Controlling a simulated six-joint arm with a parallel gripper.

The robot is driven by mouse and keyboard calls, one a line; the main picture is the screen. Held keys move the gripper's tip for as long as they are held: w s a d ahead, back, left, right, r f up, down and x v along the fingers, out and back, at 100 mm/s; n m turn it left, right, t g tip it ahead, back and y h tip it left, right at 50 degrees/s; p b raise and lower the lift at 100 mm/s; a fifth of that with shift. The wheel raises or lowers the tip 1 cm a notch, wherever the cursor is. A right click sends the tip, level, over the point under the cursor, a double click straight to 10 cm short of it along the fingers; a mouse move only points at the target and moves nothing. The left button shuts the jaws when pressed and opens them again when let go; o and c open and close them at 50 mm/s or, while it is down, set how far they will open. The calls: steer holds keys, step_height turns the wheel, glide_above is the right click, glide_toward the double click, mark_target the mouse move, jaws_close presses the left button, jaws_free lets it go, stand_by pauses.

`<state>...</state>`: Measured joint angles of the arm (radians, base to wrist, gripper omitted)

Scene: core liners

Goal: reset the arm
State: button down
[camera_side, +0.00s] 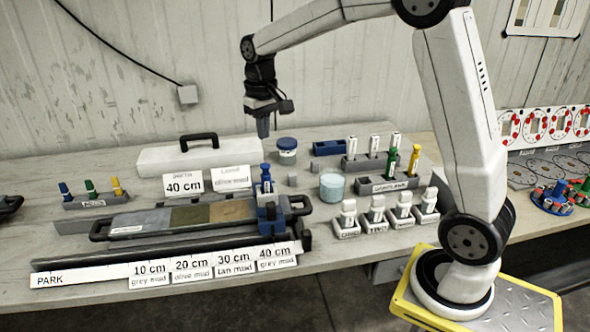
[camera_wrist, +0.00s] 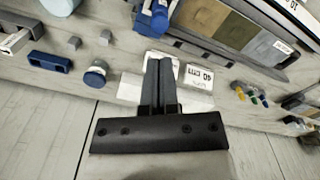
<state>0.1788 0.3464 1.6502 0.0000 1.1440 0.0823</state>
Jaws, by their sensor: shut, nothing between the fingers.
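My gripper (camera_side: 263,128) hangs pointing down above the back part of the bench, left of a blue-capped jar (camera_side: 287,150) and right of the white case with a black handle (camera_side: 155,160). In the wrist view its fingers (camera_wrist: 160,65) are together with nothing between them. The core liner tray (camera_side: 130,222) lies in front, with grey, olive and tan sections. A blue tool (camera_side: 268,205) stands at its right end. My gripper is apart from all of these.
A white ruler strip marked PARK (camera_side: 90,275) with depth cards runs along the front edge. Bottles (camera_side: 376,210) in white holders, a pale turquoise jar (camera_side: 332,187) and racks of vials (camera_side: 388,183) stand at right. A rack of coloured markers (camera_side: 95,200) stands at left.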

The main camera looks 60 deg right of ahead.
steer(key=s+a+f+n+t, duration=0.1)
steer(key=s+a+f, duration=0.3)
steer(key=s+f, duration=0.2)
steer(key=s+a+f+n+t, duration=0.1)
steer(key=s+a+f, duration=0.3)
steer(key=s, duration=0.7)
step_height(320, 180, down, 2)
steer(key=shift+f+n+t, duration=0.15)
steer(key=shift+n+t, duration=0.15)
steer(key=shift+n, duration=0.2)
